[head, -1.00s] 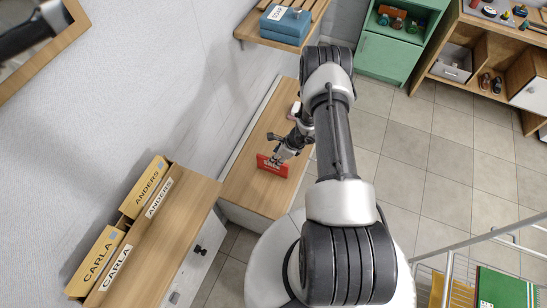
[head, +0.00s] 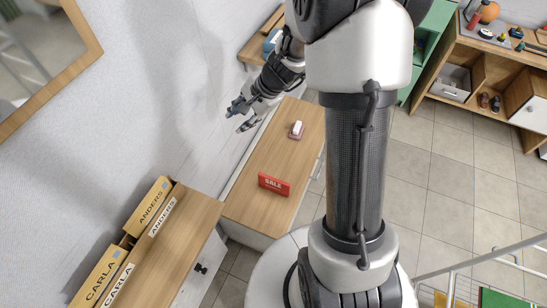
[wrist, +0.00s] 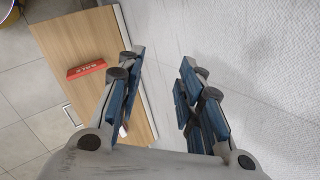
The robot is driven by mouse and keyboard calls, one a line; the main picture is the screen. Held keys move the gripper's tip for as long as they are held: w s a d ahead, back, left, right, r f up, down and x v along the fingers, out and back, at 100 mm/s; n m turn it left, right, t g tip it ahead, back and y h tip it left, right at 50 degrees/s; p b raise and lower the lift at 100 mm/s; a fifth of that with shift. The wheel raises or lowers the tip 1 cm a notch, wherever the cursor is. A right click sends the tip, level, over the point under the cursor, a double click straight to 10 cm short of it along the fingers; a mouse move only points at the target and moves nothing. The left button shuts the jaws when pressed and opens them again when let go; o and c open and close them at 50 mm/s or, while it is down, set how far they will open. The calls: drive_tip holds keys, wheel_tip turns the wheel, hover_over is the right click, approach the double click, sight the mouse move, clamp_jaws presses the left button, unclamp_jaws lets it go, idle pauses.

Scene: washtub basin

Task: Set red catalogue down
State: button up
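The red catalogue (head: 273,185), marked SALE, rests on the wooden top of a low cabinet (head: 245,205) in the head view. It also shows in the wrist view (wrist: 86,69), on the same wooden top. My gripper (head: 236,118) is up near the wall, beyond the catalogue and apart from it. In the wrist view its two blue-padded fingers (wrist: 160,75) are spread with nothing between them.
A small white and pink item (head: 296,130) lies farther back on the same cabinet. Yellow boxes labelled ANDERS (head: 150,204) and CARLA (head: 97,277) stand on the nearer cabinet. A wall (head: 150,90) runs along the left. Open tiled floor (head: 440,170) is at the right.

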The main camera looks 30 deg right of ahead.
drive_tip(key=s+a+r+n, duration=0.4)
drive_tip(key=s+a+r, duration=0.1)
drive_tip(key=r, duration=0.4)
drive_tip(key=s+r+n+h, duration=0.2)
drive_tip(key=s+r+n, duration=0.2)
drive_tip(key=s, duration=0.7)
drive_tip(key=s+r+n+h, duration=0.2)
drive_tip(key=s+r+n, duration=0.3)
drive_tip(key=s, duration=0.5)
drive_tip(key=shift+s+d+n, duration=0.3)
drive_tip(key=shift+s+n, duration=0.1)
drive_tip(key=shift+n, duration=0.7)
drive_tip(key=shift+a, duration=0.1)
